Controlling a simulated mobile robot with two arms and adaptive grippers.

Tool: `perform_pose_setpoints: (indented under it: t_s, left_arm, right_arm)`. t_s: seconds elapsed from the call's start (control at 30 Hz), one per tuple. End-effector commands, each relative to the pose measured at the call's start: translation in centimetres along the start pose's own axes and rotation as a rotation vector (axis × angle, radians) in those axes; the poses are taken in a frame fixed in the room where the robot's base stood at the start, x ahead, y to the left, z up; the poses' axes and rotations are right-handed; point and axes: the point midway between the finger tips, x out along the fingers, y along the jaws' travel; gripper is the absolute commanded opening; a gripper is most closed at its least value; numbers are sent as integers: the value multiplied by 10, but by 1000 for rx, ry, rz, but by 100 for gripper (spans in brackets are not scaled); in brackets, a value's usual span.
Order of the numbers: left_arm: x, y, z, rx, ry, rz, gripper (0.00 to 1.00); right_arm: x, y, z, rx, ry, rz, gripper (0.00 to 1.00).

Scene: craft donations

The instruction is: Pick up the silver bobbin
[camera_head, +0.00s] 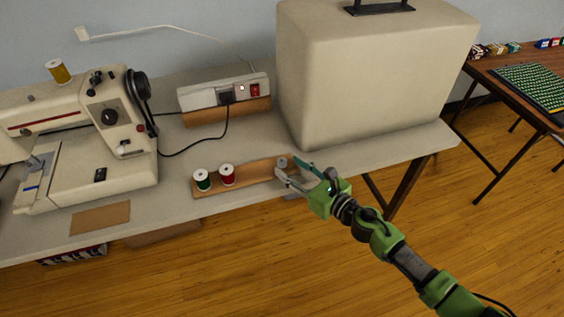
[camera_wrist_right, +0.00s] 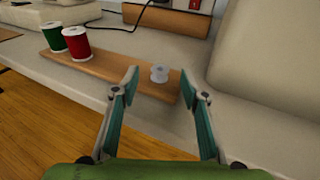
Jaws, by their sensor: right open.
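The silver bobbin (camera_wrist_right: 159,74) stands near the right end of a small wooden board (camera_wrist_right: 110,66) in the right wrist view. In the head view the bobbin (camera_head: 283,162) shows small, close to the fingertips. My right gripper (camera_head: 289,172) is open and empty at that end of the board. In the right wrist view its two fingers (camera_wrist_right: 165,84) spread to either side of the bobbin, which appears between and just beyond the tips. I cannot tell whether a finger touches the board. My left gripper is not in view.
A green thread spool (camera_head: 202,180) and a red one (camera_head: 227,175) stand on the board's left part. A sewing machine (camera_head: 125,165) is to the left. A power strip (camera_head: 222,92) lies behind. A large beige cover (camera_head: 370,75) stands close behind my right gripper.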

Motion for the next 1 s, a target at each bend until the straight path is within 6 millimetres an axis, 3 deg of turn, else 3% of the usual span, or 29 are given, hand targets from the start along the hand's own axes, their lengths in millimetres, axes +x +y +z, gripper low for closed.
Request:
perform_pose_setpoints:
  t_s: [0.13, 0.4, 0.57, 1.0]
  left_arm:
    - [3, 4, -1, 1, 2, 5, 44]
    - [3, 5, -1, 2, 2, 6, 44]
    - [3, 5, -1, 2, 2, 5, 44]
    - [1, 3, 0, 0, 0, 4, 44]
  right_arm:
    - [19, 0, -1, 1, 0, 0, 41]
    - [22, 0, -1, 1, 1, 0, 41]
    - [22, 0, -1, 1, 1, 0, 14]
    - [21, 0, 2, 0, 0, 1, 14]
